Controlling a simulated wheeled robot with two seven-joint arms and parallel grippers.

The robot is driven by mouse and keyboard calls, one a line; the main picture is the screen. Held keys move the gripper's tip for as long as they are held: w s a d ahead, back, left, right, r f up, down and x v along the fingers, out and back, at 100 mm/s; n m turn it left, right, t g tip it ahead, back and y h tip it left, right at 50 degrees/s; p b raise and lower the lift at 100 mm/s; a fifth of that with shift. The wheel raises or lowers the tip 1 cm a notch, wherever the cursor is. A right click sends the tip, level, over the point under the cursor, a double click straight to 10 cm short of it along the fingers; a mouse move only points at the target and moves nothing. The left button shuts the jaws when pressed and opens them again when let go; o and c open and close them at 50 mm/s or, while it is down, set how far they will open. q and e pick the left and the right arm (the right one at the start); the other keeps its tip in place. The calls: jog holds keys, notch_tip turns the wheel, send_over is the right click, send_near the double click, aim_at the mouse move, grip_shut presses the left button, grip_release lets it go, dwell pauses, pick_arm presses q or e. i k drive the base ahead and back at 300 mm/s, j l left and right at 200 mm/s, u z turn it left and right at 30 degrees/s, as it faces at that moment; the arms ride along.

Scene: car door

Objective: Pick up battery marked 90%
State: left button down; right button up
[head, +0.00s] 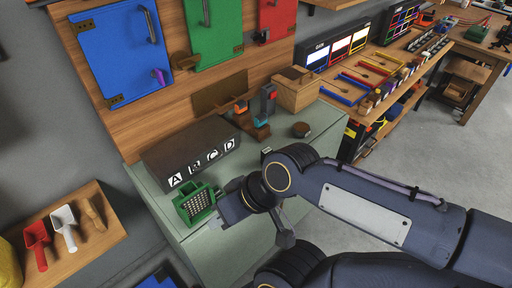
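I cannot make out any battery marked 90% in the head view; no such marking is readable. My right gripper (216,207) is at the front edge of the pale green cabinet top (262,169), beside a green grid-like holder (195,204). The wrist hides most of its fingers, so I cannot tell whether it is open or touches the holder. Small upright devices, one dark with red (268,98) and one orange and blue (241,107), stand at the back of the cabinet top. My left gripper is not in view.
A dark box lettered A to D (190,153) and a wooden box (295,92) stand on the cabinet. Blue (118,52), green (213,32) and red (276,18) doors are on the wooden panel behind. A board with scoops (65,232) is at left. Grey floor is open at right.

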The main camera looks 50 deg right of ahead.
aim_at(265, 151)
jog(key=z, duration=1.8)
jog(key=i+l+u, duration=0.1)
jog(key=u, duration=1.4)
jog(key=l+u, duration=0.35)
jog(key=k+l+u, duration=0.1)
jog(key=l+u, duration=0.25)
jog(key=k+l+u, duration=0.15)
jog(key=l+u, duration=0.2)
jog(key=l, duration=0.15)
jog(key=k+l, duration=0.15)
jog(key=l, duration=0.2)
jog(key=k+l+u, duration=0.1)
jog(key=l, duration=0.25)
jog(key=k+l, duration=0.15)
jog(key=l, duration=0.15)
